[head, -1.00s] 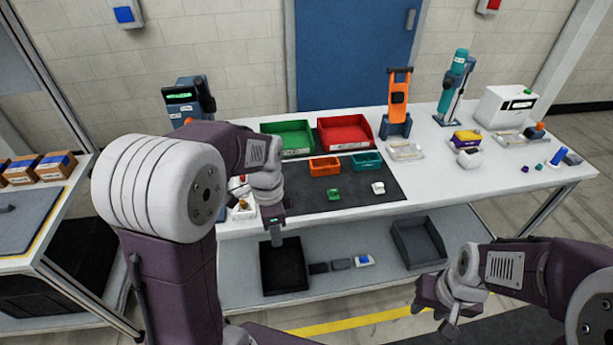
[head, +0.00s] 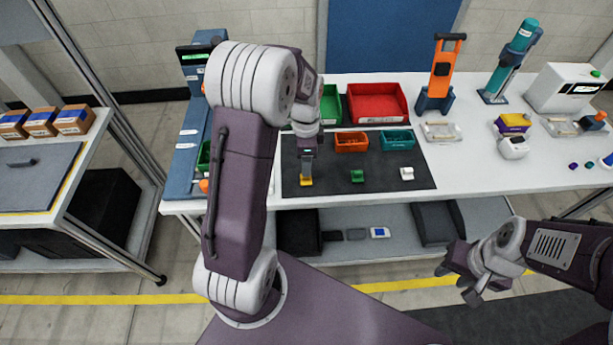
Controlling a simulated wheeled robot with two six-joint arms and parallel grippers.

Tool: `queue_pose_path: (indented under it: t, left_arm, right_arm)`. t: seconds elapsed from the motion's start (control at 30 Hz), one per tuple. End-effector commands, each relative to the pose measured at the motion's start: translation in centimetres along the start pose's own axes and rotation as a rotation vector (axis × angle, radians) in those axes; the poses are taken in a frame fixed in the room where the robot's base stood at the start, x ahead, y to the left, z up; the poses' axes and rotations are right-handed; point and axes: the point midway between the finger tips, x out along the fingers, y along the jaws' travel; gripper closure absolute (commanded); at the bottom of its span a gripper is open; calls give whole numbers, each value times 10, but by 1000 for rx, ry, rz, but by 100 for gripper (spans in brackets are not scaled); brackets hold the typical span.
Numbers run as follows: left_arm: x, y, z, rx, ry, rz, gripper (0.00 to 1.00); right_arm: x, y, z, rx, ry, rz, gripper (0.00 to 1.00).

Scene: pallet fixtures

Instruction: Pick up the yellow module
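The yellow module (head: 306,182) lies on the dark mat (head: 335,184), near its front left part. My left gripper (head: 306,175) points down right at the yellow module and covers its upper part. I cannot tell whether its fingers are open, or closed around the module. My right gripper (head: 458,281) hangs in front of the table at the right, with its fingers apart and empty.
A green module (head: 357,176) and a white module (head: 407,173) lie to the right on the mat. Behind them are an orange bin (head: 351,142), a teal bin (head: 397,141) and a larger red bin (head: 377,103). An orange-and-blue stand (head: 440,75) is further right.

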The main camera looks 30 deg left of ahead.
Motion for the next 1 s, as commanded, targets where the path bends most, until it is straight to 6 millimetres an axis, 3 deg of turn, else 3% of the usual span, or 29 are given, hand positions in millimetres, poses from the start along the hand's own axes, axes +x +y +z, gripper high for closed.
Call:
queue_pose_path:
  t: [0.2, 0.47, 0.63, 1.0]
  left_arm:
    - [38, 4, 0, 0, -2, 6, 60]
    - [44, 3, -1, 0, -1, 2, 60]
    - [44, 3, -1, 0, 0, 2, 100]
    - [41, 2, -1, 0, 0, 0, 100]
  right_arm:
    - [-3, 0, 0, 0, 0, 0, 64]
    - [-3, 0, 0, 0, 0, 0, 64]
    - [-3, 0, 0, 0, 0, 0, 64]
    - [-3, 0, 0, 0, 0, 0, 64]
